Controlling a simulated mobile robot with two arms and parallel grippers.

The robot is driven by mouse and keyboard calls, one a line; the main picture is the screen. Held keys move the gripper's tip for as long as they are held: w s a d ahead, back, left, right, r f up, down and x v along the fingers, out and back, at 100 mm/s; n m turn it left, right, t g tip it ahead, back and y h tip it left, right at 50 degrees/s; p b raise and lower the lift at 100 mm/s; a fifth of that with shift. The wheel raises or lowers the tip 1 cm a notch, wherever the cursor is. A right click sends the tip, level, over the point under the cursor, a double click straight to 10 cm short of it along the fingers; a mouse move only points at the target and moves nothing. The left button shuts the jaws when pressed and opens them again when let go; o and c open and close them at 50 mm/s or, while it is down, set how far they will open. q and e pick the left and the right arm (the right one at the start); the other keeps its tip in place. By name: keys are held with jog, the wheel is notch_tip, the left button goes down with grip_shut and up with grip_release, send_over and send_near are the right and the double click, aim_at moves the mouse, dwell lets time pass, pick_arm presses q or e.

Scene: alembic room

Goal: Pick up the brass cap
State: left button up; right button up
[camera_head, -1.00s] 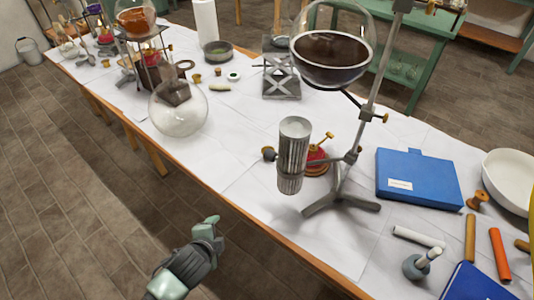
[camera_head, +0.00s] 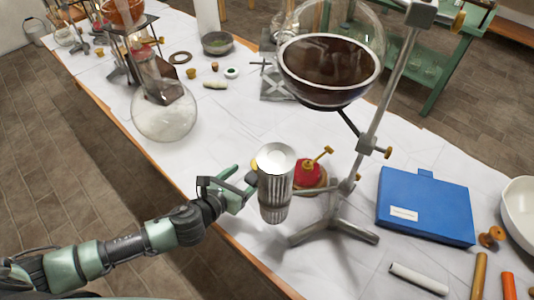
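My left gripper (camera_head: 236,190) reaches in from the left over the table's front edge. Its green fingers are spread, and nothing shows between them. They are just left of a ribbed metal cylinder (camera_head: 275,190). A small brass-coloured edge (camera_head: 254,163) shows at the cylinder's left, mostly hidden; I cannot tell if it is the brass cap. A red burner (camera_head: 306,174) with a brass knob stands behind the cylinder. My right gripper is not in view.
A metal stand (camera_head: 340,228) holds a round flask of dark liquid (camera_head: 330,70) above the table. A clear round flask (camera_head: 163,118) stands to the left. A blue folder (camera_head: 425,205) lies at right. White cloth in the middle is mostly clear.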

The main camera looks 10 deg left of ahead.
pick_arm(q)
jog(key=shift+w+d+f+m, duration=0.15)
jog(key=shift+w+f+m, duration=0.2)
jog(key=shift+w, duration=0.25)
jog(key=shift+w+d, duration=0.2)
jog(key=shift+w, duration=0.1)
jog(key=shift+w+d, duration=0.1)
jog(key=shift+w, duration=0.1)
jog(key=shift+p+x, duration=0.3)
jog(key=shift+x, duration=0.6)
jog(key=x, duration=0.2)
jog(key=shift+w+d+f, duration=0.15)
jog(key=shift+w, duration=0.2)
jog(key=shift+w+d+f, duration=0.1)
jog(key=shift+w, duration=0.15)
jog(key=c, duration=1.4)
jog(key=shift+c, duration=0.2)
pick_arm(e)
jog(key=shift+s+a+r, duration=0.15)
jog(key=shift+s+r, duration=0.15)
